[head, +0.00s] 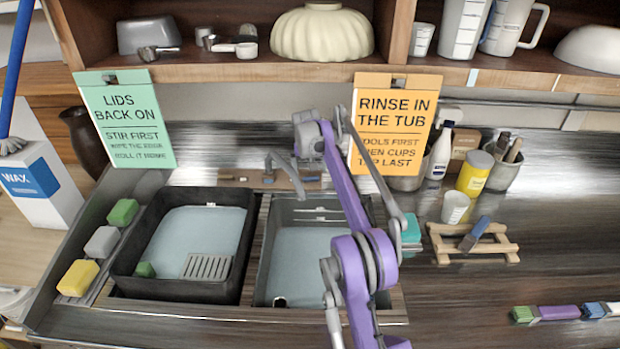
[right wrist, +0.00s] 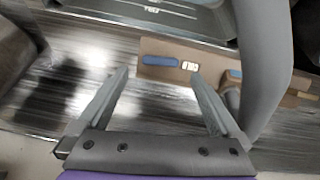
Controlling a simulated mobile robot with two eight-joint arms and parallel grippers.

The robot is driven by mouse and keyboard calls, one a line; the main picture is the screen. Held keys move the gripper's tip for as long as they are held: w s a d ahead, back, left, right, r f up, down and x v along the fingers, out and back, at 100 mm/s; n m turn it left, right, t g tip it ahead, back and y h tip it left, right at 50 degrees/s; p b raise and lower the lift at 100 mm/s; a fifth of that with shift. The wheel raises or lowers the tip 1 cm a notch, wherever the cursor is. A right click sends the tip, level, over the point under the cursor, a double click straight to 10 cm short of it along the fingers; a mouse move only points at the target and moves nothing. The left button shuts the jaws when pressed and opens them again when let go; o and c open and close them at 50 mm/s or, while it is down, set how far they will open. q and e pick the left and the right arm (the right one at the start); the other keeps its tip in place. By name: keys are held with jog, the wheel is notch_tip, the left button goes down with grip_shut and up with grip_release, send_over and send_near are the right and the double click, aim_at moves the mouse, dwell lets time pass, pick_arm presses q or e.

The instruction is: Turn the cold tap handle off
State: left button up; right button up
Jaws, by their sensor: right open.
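My right gripper (right wrist: 160,80) is open and empty in the right wrist view, its two fingers pointing at a wooden strip (right wrist: 205,66). A blue bar (right wrist: 160,60), perhaps the cold tap handle, lies on that strip ahead of the gap between the fingers, with a small pale label (right wrist: 190,66) beside it. The fingers appear apart from the bar. The grey tap spout (head: 284,163) rises behind the tubs in the head view. A large grey curved piece, probably the spout, fills the wrist view's right side. My purple right arm partly covers the area right of the tap.
A black tub (head: 122,262) and a grey sink tub (head: 262,275) stand in front of the tap. Green (head: 115,122) and orange (head: 398,82) signs hang from the shelf above.

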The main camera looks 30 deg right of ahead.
jog(key=x, duration=0.6)
jog(key=shift+f, duration=0.1)
jog(key=shift+c, duration=0.3)
jog(key=c, duration=1.3)
jog(key=shift+o, duration=0.2)
jog(key=shift+m, duration=0.6)
jog(key=o, duration=1.3)
